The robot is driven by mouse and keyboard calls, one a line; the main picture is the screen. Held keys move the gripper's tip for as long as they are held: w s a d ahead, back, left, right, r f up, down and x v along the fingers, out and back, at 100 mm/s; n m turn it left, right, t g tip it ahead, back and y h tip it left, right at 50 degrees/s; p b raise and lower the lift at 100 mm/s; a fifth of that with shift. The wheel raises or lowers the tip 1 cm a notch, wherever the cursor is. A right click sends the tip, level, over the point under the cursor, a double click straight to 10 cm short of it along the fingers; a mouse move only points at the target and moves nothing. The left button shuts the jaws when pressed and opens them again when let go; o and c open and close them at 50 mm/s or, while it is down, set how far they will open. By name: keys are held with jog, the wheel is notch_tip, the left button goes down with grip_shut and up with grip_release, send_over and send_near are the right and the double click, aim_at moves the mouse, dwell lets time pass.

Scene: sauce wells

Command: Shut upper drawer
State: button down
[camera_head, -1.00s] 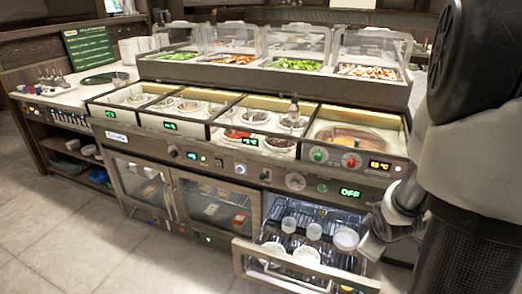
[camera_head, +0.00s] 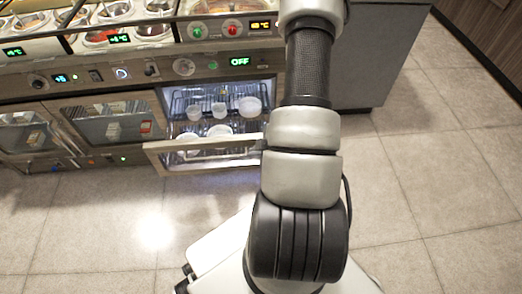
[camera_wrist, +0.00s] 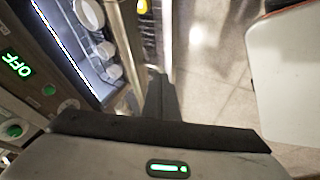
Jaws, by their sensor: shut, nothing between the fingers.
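The upper drawer (camera_head: 205,152) is pulled out under the counter, right of the glass doors in the head view. It has a glass front in a pale frame, and its lit wire rack holds several white bowls (camera_head: 220,109). In the wrist view the open drawer's bowls (camera_wrist: 90,14) and lit interior lie at upper left, with the drawer's front edge (camera_wrist: 167,35) running down toward the fingers. My gripper (camera_wrist: 160,90) is shut and empty, its dark fingers close to that front edge. I cannot tell whether they touch it. In the head view my arm hides the gripper.
The counter (camera_head: 150,60) with sauce wells and knobs stands above the drawer. Glass-doored compartments (camera_head: 115,125) are to its left. The tiled floor (camera_head: 430,190) is clear in front and to the right. A pale panel (camera_wrist: 290,70) fills the wrist view's right side.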

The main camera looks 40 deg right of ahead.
aim_at(246, 144)
jog(key=shift+x, duration=1.2)
jog(key=shift+w+d, duration=0.3)
jog(key=shift+w, duration=0.25)
jog(key=shift+w+d, duration=0.35)
jog(key=shift+w, duration=0.2)
jog(key=shift+w+d, duration=0.4)
jog(key=shift+w, duration=0.25)
